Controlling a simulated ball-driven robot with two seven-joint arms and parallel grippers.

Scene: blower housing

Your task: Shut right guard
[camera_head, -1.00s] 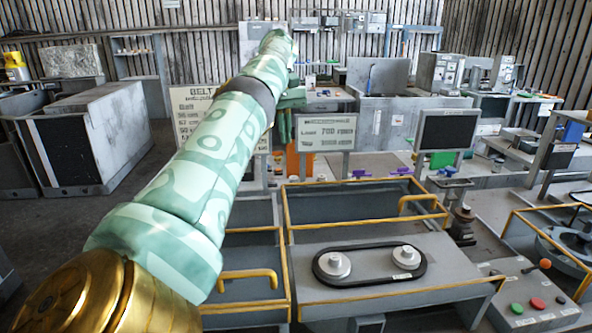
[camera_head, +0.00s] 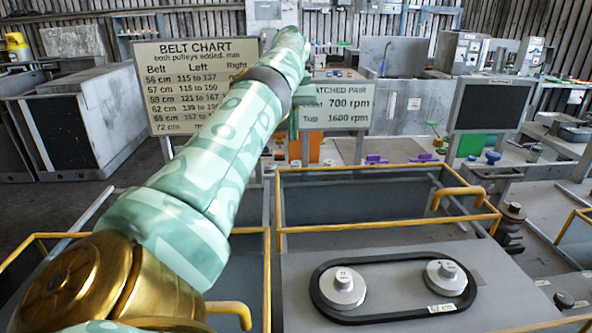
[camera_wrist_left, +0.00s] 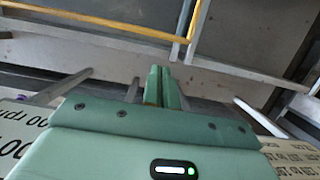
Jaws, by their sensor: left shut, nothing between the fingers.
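The right guard (camera_head: 385,228) is a grey, yellow-edged frame raised at the back of the right bay, with a yellow handle (camera_head: 460,192) at its right. In front of it, two pulleys (camera_head: 343,288) inside a black belt (camera_head: 395,316) lie uncovered on a grey panel. My left gripper (camera_head: 292,132) hangs beyond the guard's left part in the head view, small and partly behind my arm. In the left wrist view its green fingers (camera_wrist_left: 159,74) are shut and empty, apart from the yellow rail (camera_wrist_left: 192,22). My right gripper is not in view.
A second yellow-edged bay with its own handle (camera_head: 232,308) lies at left, partly behind my arm. A belt chart sign (camera_head: 190,60), a speed sign (camera_head: 345,103) and a dark screen (camera_head: 487,104) stand behind the bays. A dark knob (camera_head: 563,300) sits at right.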

